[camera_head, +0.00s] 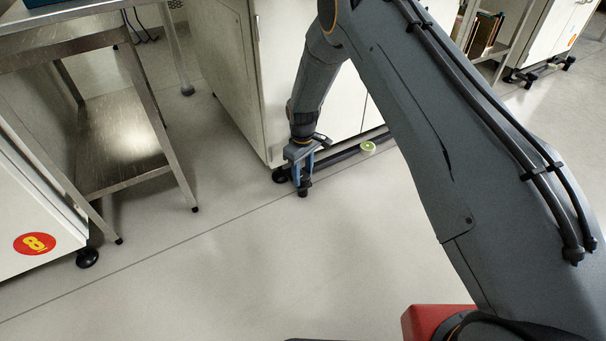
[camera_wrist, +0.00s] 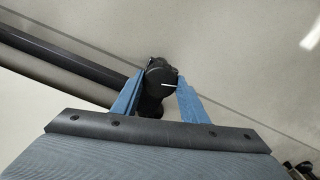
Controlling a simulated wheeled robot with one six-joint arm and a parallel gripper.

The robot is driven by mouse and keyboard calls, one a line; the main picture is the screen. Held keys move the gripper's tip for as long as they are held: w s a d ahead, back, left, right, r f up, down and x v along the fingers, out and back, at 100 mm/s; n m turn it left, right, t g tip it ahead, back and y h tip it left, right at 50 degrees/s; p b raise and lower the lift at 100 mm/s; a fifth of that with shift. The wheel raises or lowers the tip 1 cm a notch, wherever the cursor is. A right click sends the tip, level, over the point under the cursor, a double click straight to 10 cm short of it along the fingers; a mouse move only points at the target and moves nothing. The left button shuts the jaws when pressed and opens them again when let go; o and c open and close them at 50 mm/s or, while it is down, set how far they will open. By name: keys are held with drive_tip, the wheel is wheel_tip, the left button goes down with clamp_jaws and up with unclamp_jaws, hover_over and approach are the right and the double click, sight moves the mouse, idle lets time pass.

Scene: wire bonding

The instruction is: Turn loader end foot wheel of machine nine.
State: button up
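The white cabinet machine (camera_head: 228,62) stands in the middle of the head view; no number shows on it. A black foot wheel (camera_wrist: 160,82) with a thin white mark shows in the wrist view. In the head view, a dark part of the foot (camera_head: 303,190) shows low at the machine's near corner, beside a black caster (camera_head: 280,175). My gripper (camera_head: 302,180) points down there, near the floor. In the wrist view its blue fingers (camera_wrist: 160,80) stand on both sides of the foot wheel, very close to it. I cannot tell whether they touch it.
A metal shelf table (camera_head: 125,130) stands at left, beside a white machine with a red "8" label (camera_head: 35,243). A small pale round piece with a green centre (camera_head: 367,147) is at the machine's base. The floor (camera_head: 220,265) in front is clear.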

sight(303, 175)
drive_tip(key=shift+m+p, duration=0.3)
drive_tip(key=m+p, duration=0.2)
drive_tip(key=m, duration=0.1)
drive_tip(key=shift+r+m+p, duration=0.1)
drive_tip(key=shift+m+p, duration=0.2)
drive_tip(key=shift+p, duration=0.05)
drive_tip(key=m+p, duration=0.2)
drive_tip(key=m, duration=0.2)
drive_tip(key=shift+m, duration=0.4)
drive_tip(key=shift+w, duration=0.1)
drive_tip(key=o, duration=1)
drive_tip(key=shift+o, duration=0.2)
drive_tip(key=shift+r+p, duration=1.8)
drive_tip(key=shift+r, duration=2)
